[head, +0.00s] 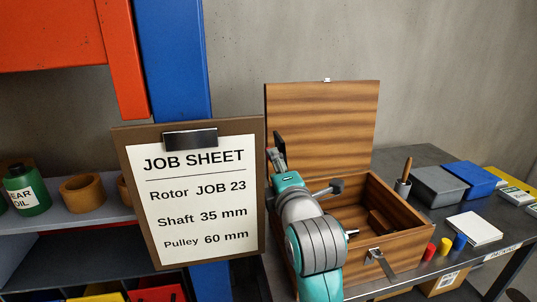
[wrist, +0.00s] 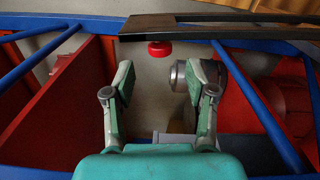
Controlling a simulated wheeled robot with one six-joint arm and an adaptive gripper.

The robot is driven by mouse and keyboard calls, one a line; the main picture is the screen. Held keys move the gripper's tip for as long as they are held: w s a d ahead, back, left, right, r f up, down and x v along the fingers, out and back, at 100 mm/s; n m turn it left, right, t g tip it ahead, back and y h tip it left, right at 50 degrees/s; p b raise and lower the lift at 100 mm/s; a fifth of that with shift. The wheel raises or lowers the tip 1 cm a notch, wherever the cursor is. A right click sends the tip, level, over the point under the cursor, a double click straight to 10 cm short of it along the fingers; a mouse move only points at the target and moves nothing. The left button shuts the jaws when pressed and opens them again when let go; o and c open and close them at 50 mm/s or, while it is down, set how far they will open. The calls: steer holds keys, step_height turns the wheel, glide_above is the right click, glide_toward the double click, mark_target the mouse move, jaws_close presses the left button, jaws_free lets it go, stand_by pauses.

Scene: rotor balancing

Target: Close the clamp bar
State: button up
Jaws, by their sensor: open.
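In the wrist view my gripper (wrist: 163,82) is open, with its two green-grey fingers apart and nothing between them. A long dark bar (wrist: 225,33) crosses the top of that view, beyond the fingertips. It looks like the clamp bar, but I cannot be sure. A red round knob (wrist: 160,50) shows just under its left part, apart from the fingers. A silver cylindrical part (wrist: 180,76) sits behind the right finger, which partly hides it. In the head view my gripper (head: 278,148) is small and dark, in front of the wooden box's lid; no clamp bar is clear there.
Blue rails (wrist: 262,110) and red panels (wrist: 68,100) surround my gripper in the wrist view. In the head view, a job sheet board (head: 258,200) hides much of the left. An open wooden box (head: 410,245) stands on the grey bench (head: 395,160), with several items to its right.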

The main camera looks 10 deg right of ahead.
steer(key=w, duration=0.7)
jaws_close()
